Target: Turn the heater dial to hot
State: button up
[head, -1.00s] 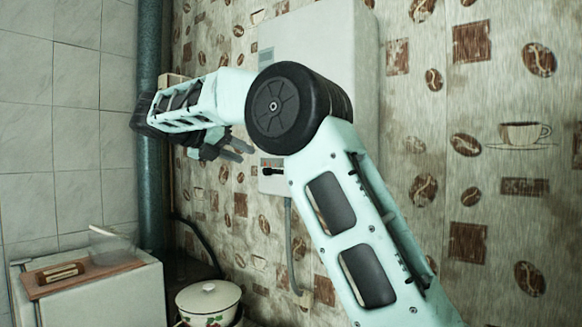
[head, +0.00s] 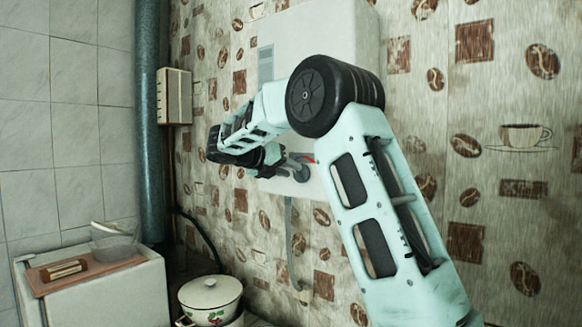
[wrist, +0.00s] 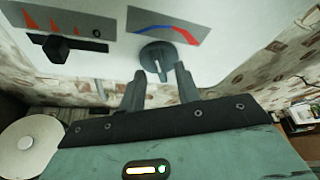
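The heater (head: 300,45) is a white box on the wall, partly hidden behind my arm. Its grey round dial (wrist: 154,55) has a raised ridge and sits below a blue-to-red arc label (wrist: 165,28). The dial also shows in the head view (head: 302,173), beside my gripper. My gripper (wrist: 160,72) is open at the dial's lower edge, with one finger on each side of the ridge's lower end. I cannot tell whether either finger touches it. A black knob (wrist: 62,46) under orange triangle marks is left of the dial in the wrist view.
A grey pipe hangs below the heater. A beige wall box (head: 174,97) and a dark vertical pipe (head: 150,150) stand left of my arm. A lidded white pot (head: 210,300) is below. A white cabinet (head: 110,300) holds a tray (head: 60,284) and a clear container (head: 115,240).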

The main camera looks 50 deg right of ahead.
jog(key=shift+x, duration=0.8)
grip_shut()
